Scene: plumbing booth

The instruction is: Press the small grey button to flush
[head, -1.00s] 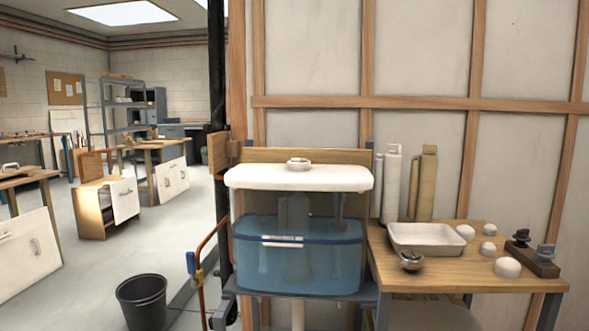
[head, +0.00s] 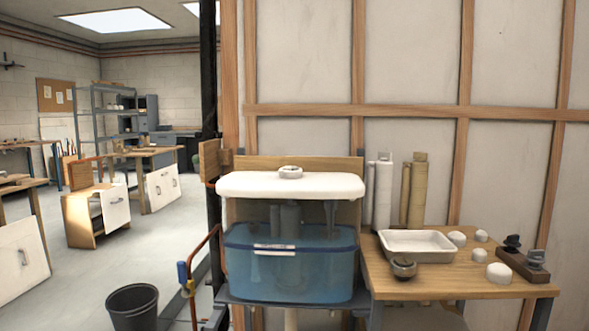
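The small grey button (head: 290,170) sits in a round white-grey collar on top of the white cistern lid (head: 245,186), near the lid's middle. The lid lies level on a clear tank holding blue water (head: 290,275), with fittings showing dimly inside. The tank stands on a grey shelf against a wooden backboard. Neither of my grippers shows in the head view. Nothing touches the button or the lid.
Right of the tank, a wooden bench (head: 430,282) holds a white tray (head: 417,244), a round metal part (head: 403,267), several white domes, a dark block with knobs (head: 522,260) and upright rolls (head: 412,190). A blue-handled valve pipe (head: 183,272) and black bucket (head: 132,307) are at left.

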